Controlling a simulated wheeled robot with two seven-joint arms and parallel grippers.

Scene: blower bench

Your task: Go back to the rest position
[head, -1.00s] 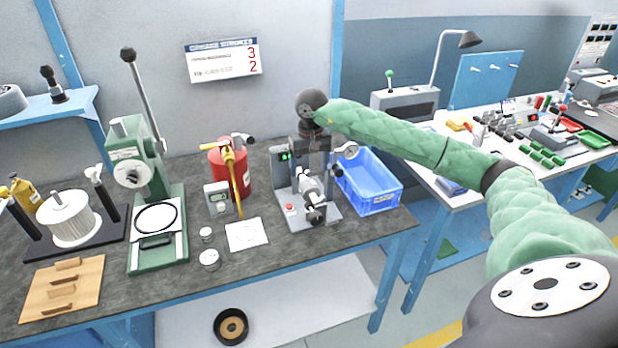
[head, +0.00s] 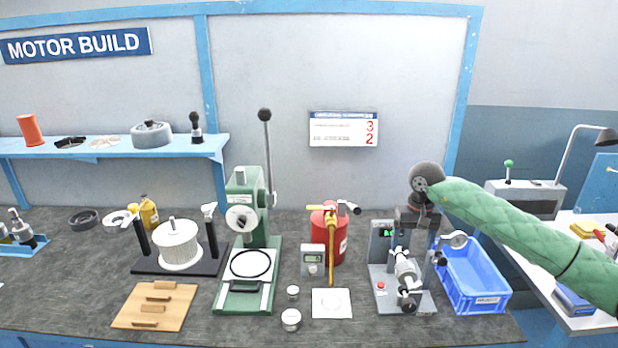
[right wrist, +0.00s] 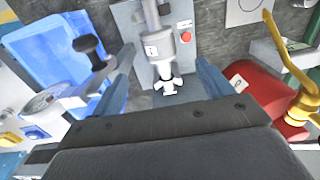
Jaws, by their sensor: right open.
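My right arm comes in from the right in the head view. Its gripper (head: 416,218) hangs pointing down over the grey test stand (head: 383,270), with the wrist hiding part of the stand's top. In the right wrist view the two fingers of the right gripper (right wrist: 163,70) are spread apart with nothing between them. The stand's silver motor-like part (right wrist: 160,48) shows beyond the gap; I cannot tell how far the fingers are above it. My left gripper is not in view.
A blue bin (head: 468,288) stands right of the stand. A red canister (head: 328,245) with a yellow-handled tool, a green arbor press (head: 245,240) and a wound stator (head: 178,245) stand to the left. A wooden board (head: 155,305) lies at front left. A second bench is at right.

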